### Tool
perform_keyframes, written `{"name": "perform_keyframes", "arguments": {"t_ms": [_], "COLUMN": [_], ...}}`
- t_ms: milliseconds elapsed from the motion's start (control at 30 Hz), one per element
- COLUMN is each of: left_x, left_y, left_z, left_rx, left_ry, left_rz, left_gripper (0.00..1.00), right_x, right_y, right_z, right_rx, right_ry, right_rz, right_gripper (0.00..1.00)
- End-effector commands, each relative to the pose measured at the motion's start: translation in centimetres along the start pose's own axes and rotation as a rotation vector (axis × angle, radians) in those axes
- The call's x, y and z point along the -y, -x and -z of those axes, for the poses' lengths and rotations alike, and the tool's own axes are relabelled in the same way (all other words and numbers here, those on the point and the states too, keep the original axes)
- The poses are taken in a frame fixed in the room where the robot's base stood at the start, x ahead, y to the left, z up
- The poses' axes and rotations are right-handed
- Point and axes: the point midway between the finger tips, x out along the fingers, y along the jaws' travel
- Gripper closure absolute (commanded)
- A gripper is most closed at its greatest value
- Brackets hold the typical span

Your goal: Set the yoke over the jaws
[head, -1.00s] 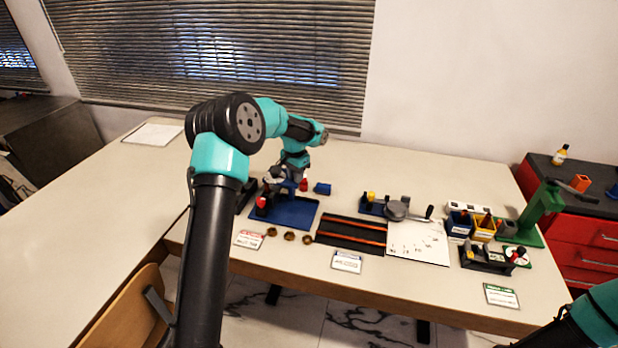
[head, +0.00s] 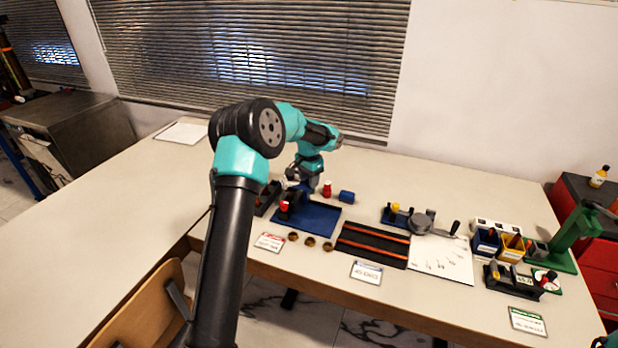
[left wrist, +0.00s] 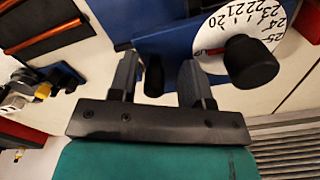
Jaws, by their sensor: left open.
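My left gripper (head: 300,183) is low over the back of the blue plate (head: 318,216). In the left wrist view my open left gripper (left wrist: 157,80) has its two grey fingers apart. A dark rounded piece (left wrist: 153,76) shows between them; I cannot tell if they touch it. Right of the fingers is a white numbered dial (left wrist: 222,30) with a black knob (left wrist: 250,62), beside a blue body (left wrist: 168,40). I cannot make out for sure which part is the yoke or where the jaws are; my arm hides part of that spot.
A red piece (head: 327,188) and a blue cylinder (head: 347,196) stand behind the plate. Several small brass rings (head: 310,241) lie in front. A black rack with copper rods (head: 372,245), a white sheet (head: 455,262) and small bins (head: 512,247) are to the right.

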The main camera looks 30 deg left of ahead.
Motion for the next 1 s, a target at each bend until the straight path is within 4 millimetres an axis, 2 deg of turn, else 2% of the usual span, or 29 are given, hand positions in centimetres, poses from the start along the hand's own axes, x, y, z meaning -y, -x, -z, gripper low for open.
{"name": "perform_keyframes", "arguments": {"t_ms": [167, 367, 1000], "left_x": [0.0, 0.0, 0.0], "left_y": [0.6, 3.0, 15.0], "left_z": [0.1, 0.1, 0.0], "left_rx": [-0.001, -0.004, -0.004], "left_ry": [0.0, 0.001, 0.001], "left_rz": [0.0, 0.001, 0.001], "left_gripper": [0.56, 0.56, 0.56], "right_x": [0.0, 0.0, 0.0], "right_y": [0.0, 0.0, 0.0], "right_z": [0.0, 0.0, 0.0], "right_rx": [0.0, 0.0, 0.0], "right_ry": [0.0, 0.0, 0.0], "right_rz": [0.0, 0.0, 0.0], "right_gripper": [0.57, 0.57, 0.57]}}
